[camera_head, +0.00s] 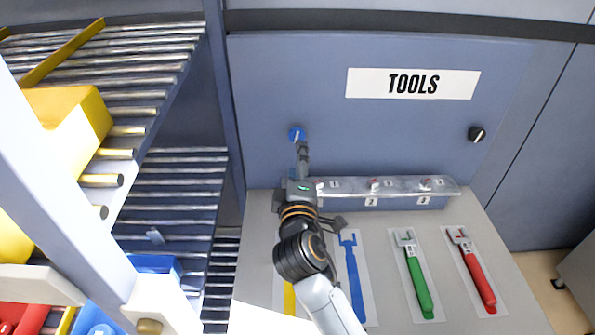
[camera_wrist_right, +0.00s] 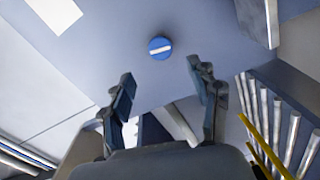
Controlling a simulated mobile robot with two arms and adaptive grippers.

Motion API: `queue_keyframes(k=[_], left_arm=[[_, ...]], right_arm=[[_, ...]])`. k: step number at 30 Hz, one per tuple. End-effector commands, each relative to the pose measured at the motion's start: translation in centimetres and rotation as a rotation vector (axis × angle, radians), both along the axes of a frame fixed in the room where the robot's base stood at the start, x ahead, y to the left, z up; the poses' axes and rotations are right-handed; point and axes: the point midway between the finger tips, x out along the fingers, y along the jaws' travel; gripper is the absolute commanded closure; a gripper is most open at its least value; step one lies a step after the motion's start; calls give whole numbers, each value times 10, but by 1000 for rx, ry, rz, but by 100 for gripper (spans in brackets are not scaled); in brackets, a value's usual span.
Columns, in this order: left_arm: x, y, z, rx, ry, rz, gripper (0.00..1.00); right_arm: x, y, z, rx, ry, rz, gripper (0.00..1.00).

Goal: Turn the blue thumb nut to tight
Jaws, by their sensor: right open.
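The blue thumb nut (camera_head: 297,134) is a small round knob with a white bar across it, mounted on the blue-grey panel (camera_head: 300,80). In the right wrist view the nut (camera_wrist_right: 160,47) is beyond the fingertips, roughly centred between them, and its white bar lies nearly level. My right gripper (camera_head: 301,150) reaches up from below to just under the nut in the head view. In the right wrist view the gripper (camera_wrist_right: 160,75) is open and empty, with a clear gap between its fingers and the nut. My left gripper is not in view.
A black knob (camera_head: 477,134) is on the panel's right, below the TOOLS sign (camera_head: 413,84). A numbered metal rail (camera_head: 405,187) runs beneath. Roller shelves (camera_head: 170,190) with bins stand at left.

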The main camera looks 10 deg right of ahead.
Motion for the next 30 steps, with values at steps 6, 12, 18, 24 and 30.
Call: queue_keyframes(k=[6,12,18,24,30], left_arm=[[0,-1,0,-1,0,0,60],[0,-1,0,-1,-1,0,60],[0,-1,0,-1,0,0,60],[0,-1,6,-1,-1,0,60],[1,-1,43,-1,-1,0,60]], right_arm=[[-26,6,0,0,1,0,39],[-30,6,0,0,0,0,39],[-30,6,0,0,0,0,39],[-30,6,6,0,-1,0,39],[-30,6,44,0,-1,0,39]])
